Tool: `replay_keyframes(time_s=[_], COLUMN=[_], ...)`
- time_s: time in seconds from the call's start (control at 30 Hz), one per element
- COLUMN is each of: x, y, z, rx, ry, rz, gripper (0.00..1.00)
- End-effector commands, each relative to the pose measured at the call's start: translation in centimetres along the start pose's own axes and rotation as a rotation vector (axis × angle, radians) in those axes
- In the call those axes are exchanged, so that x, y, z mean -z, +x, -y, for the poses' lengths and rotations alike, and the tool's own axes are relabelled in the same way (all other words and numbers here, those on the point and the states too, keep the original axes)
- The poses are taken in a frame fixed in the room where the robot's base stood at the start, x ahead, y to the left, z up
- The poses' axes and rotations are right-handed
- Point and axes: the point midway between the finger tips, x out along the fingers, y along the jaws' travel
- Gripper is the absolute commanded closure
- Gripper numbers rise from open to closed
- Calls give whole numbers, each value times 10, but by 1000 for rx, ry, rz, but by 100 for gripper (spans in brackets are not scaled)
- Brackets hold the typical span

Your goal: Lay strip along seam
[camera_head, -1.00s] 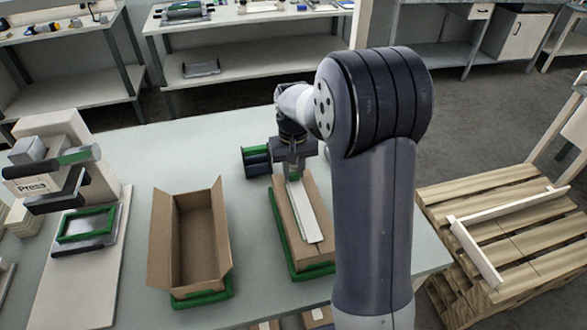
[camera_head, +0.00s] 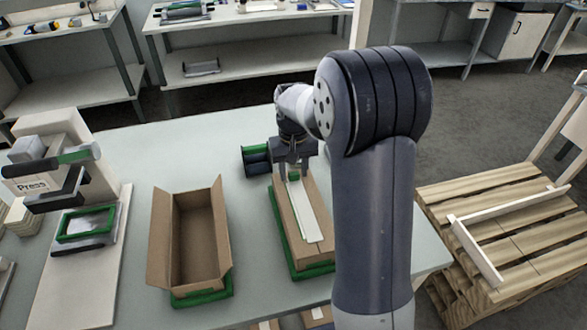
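The white strip (camera_head: 309,213) lies lengthwise along the top of a closed brown carton (camera_head: 325,235), about along its middle where the seam would run. The seam itself is hidden under it. A small green piece (camera_head: 293,176) shows at the strip's far end. My gripper (camera_head: 294,172) points down over that far end, its two fingers apart on either side of the strip. It looks open; whether a finger touches the strip or carton is too small to tell.
The closed carton sits in a green frame (camera_head: 312,272). An open empty carton (camera_head: 190,240) stands to its left. Green-ended dark rollers (camera_head: 256,160) lie beside my gripper. A press (camera_head: 50,180) is at the left; a pallet (camera_head: 520,235) is at the right.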

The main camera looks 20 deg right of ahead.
Motion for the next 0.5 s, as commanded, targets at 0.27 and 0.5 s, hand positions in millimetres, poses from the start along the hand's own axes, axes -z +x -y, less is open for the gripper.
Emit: replay_keyframes(time_s=[0.27, 0.5], x=[0, 1], y=[0, -18], z=[0, 0], rx=[0, 0], ry=[0, 0], rz=[0, -5], gripper=[50, 50])
